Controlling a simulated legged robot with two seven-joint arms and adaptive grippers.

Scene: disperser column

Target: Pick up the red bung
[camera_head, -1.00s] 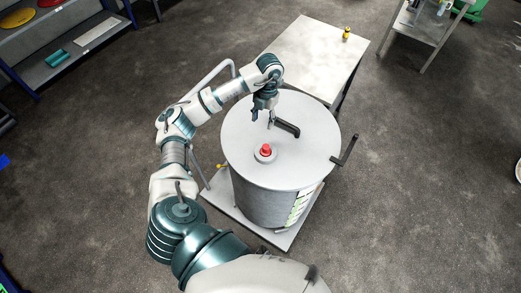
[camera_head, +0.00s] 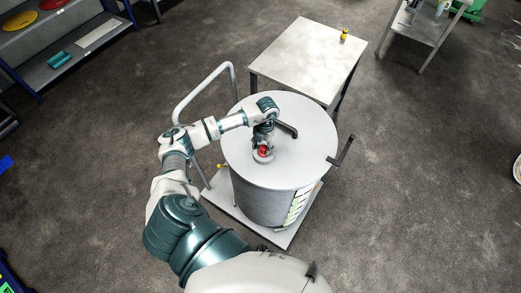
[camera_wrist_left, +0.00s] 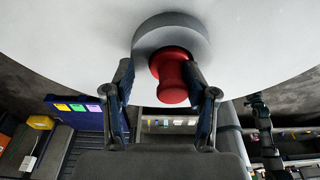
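The red bung (camera_head: 263,152) sits in a grey round collar (camera_wrist_left: 172,33) on the flat lid of the grey drum (camera_head: 300,165). In the left wrist view the bung (camera_wrist_left: 172,75) stands out from the collar, toward the camera. My left gripper (camera_head: 262,146) is over the bung in the head view and hides part of it. In the left wrist view its fingers (camera_wrist_left: 165,85) are open, one on each side of the bung; the right finger is very close to it, and I cannot tell whether it touches. My right gripper is not in view.
A black handle (camera_head: 287,129) on the lid is close to the gripper, and a dark crank (camera_head: 343,152) juts from the drum's right side. A grey table (camera_head: 310,55) with a small yellow object (camera_head: 344,35) stands behind. A bent grey rail (camera_head: 205,88) is at the left.

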